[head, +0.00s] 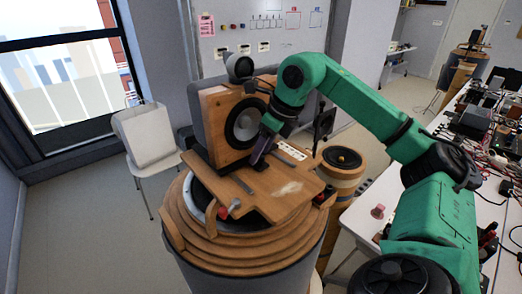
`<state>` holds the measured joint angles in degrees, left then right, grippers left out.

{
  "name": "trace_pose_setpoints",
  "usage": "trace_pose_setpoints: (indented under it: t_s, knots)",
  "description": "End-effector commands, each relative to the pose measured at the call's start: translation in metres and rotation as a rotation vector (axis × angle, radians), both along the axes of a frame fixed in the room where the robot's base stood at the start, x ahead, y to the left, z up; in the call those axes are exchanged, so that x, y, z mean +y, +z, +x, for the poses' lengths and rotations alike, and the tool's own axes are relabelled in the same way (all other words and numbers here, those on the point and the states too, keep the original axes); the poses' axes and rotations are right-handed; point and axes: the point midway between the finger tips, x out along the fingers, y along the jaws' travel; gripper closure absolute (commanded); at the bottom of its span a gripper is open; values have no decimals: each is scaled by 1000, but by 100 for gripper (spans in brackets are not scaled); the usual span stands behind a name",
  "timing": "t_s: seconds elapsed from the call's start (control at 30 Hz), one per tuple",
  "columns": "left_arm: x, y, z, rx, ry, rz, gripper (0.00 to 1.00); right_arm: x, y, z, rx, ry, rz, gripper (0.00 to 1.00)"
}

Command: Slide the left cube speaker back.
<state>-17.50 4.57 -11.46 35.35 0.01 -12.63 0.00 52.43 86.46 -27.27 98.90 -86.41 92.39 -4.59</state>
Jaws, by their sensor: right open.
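A wooden cube speaker (219,125) with a grey side and a round black cone stands upright toward the back of a wooden board (285,193). The board lies on top of a round, ringed wooden stand (245,255). My right gripper (259,158), on the green arm coming in from the right, points down just in front of the speaker's lower front face. It is open and holds nothing that I can see. I cannot tell if it touches the speaker. My arm hides part of the speaker's right side. My left gripper is not in view.
A small round dark device (239,66) sits on the speaker. A round wooden drum with a black cone (342,172) stands to the right. A cluttered white table (400,190) is at right. The left floor is clear.

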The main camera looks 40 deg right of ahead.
Motion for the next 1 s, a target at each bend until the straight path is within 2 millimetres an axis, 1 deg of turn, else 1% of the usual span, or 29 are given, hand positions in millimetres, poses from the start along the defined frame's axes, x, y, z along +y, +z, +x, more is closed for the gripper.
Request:
trace_pose_setpoints:
  t_s: [0.17,0.27,0.37,0.47,0.6,0.73,0.83,1.0]
  knots:
    - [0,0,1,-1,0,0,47,1,-1,0,4,2,0,45]
    - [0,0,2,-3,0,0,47,0,4,-2,3,2,2,45]
    - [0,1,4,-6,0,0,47,-1,19,-8,1,3,2,45]
    - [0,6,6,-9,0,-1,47,-4,46,-17,-2,2,3,45]
    - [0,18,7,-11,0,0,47,-10,88,-34,-3,3,4,45]
    - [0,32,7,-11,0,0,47,-14,120,-46,-1,2,2,45]
    - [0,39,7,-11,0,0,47,-16,132,-52,1,1,1,45]
    - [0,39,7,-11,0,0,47,-17,134,-55,2,1,1,45]
